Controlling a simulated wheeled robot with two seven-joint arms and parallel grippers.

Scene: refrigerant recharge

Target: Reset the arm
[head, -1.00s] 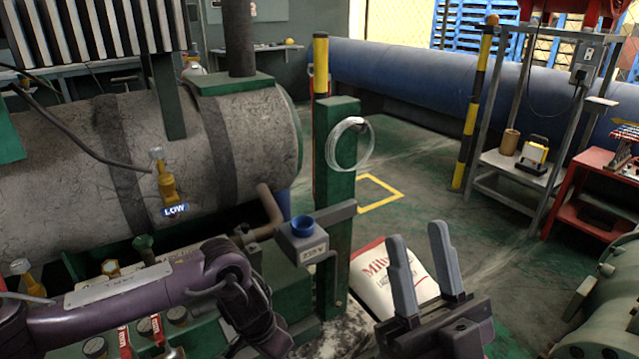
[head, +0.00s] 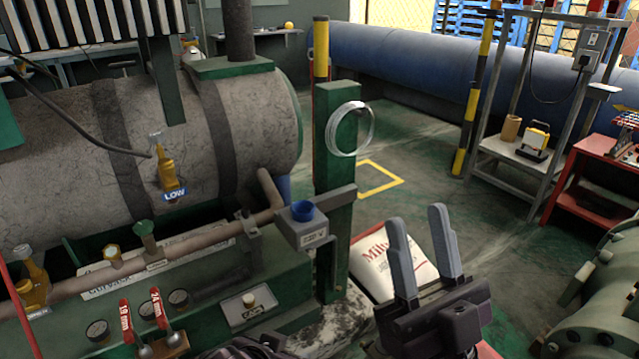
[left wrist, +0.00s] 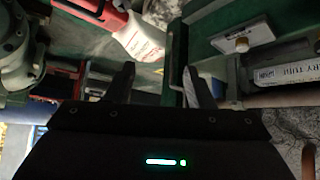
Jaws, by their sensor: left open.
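My right gripper (head: 418,222) stands at the lower middle right of the head view. Its two grey fingers point up and are apart, with nothing between them. Behind it a white printed sack lies on the floor. The sack (left wrist: 140,40) and green machinery lie beyond those fingers.
A green post (head: 340,200) carries a clear hose coil (head: 349,128). Shelves (head: 510,150) stand at right. Open floor lies between.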

